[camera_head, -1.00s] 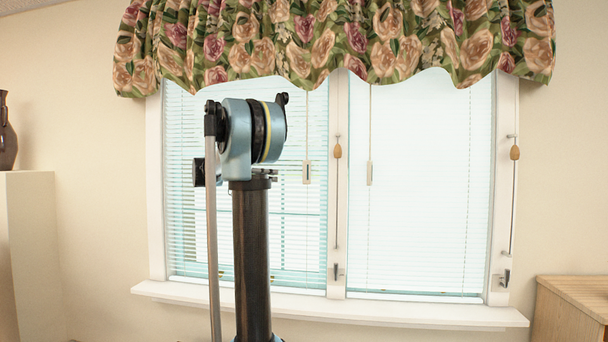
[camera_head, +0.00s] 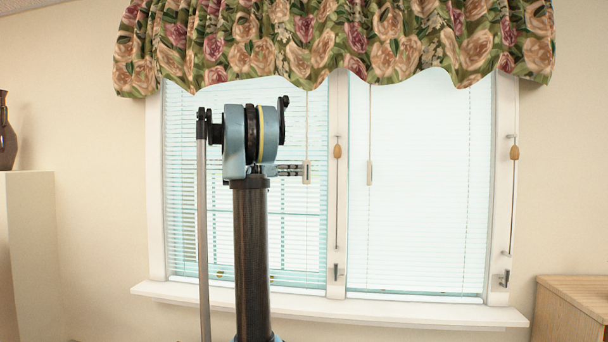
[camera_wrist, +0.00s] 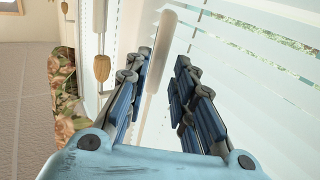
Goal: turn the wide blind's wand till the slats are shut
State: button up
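The wide blind (camera_head: 190,215) covers the left pane; light gaps show between its slats. In the wrist view its slats (camera_wrist: 235,70) stand apart, with greenery showing through. Its wand hangs on a thin line and ends in a pale handle (camera_head: 307,173). My gripper (camera_head: 291,169) reaches right from behind my arm, its fingertips at the handle. In the wrist view my gripper (camera_wrist: 156,75) is open, and the wand handle (camera_wrist: 161,48) lies between the fingertips, with a visible gap on each side. My arm hides part of the blind in the head view.
A second blind (camera_head: 420,200) with its own wand (camera_head: 369,173) hangs to the right. Cords with wooden knobs (camera_head: 337,151) hang near the frame. A floral valance (camera_head: 330,40) hangs above, and a sill (camera_head: 400,312) juts out below. A wooden cabinet (camera_head: 575,300) stands right.

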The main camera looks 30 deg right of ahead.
aim_at(306, 170)
jog(key=shift+s+d, duration=0.15)
jog(key=shift+d, duration=2.65)
